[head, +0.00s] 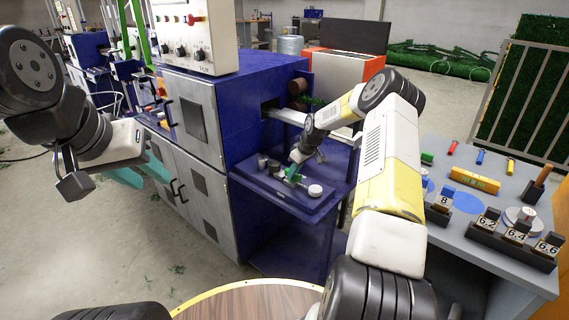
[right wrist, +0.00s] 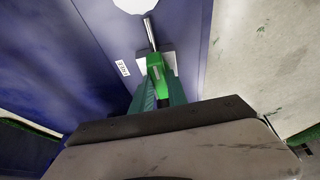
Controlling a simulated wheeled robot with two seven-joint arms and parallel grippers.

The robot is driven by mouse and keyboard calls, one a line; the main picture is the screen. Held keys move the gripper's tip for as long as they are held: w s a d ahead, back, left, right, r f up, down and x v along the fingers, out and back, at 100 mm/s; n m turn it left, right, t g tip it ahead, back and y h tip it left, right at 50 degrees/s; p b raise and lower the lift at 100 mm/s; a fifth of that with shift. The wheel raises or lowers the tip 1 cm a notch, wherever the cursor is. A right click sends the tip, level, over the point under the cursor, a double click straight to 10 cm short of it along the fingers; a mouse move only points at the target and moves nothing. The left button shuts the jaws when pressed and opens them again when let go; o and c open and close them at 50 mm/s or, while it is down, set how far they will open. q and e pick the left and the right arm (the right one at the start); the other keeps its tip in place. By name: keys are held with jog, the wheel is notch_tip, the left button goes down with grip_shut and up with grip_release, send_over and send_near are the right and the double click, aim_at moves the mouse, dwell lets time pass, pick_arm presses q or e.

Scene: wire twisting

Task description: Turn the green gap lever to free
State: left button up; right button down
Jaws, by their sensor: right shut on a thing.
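The green gap lever (right wrist: 157,72) shows in the right wrist view, with a metal rod (right wrist: 150,34) running from its far end towards a white disc (right wrist: 133,4). My right gripper (right wrist: 160,92) is shut on the lever, its teal fingers on both sides of it. In the head view my right gripper (head: 293,171) is over the blue shelf (head: 297,208) of the machine, where it hides most of the lever. My left gripper (head: 141,172) is at the left, its teal fingers apart and empty, in front of the grey cabinet doors.
A grey table (head: 470,215) with numbered blocks (head: 515,238) is at the right. A round wooden table edge (head: 250,296) is below.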

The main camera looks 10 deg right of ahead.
aim_at(301, 175)
jog(key=c, duration=1.3)
grip_release()
jog(key=v, duration=0.7)
jog(key=shift+d, duration=0.1)
jog(key=shift+s+r, duration=0.2)
jog(key=shift+r, duration=0.15)
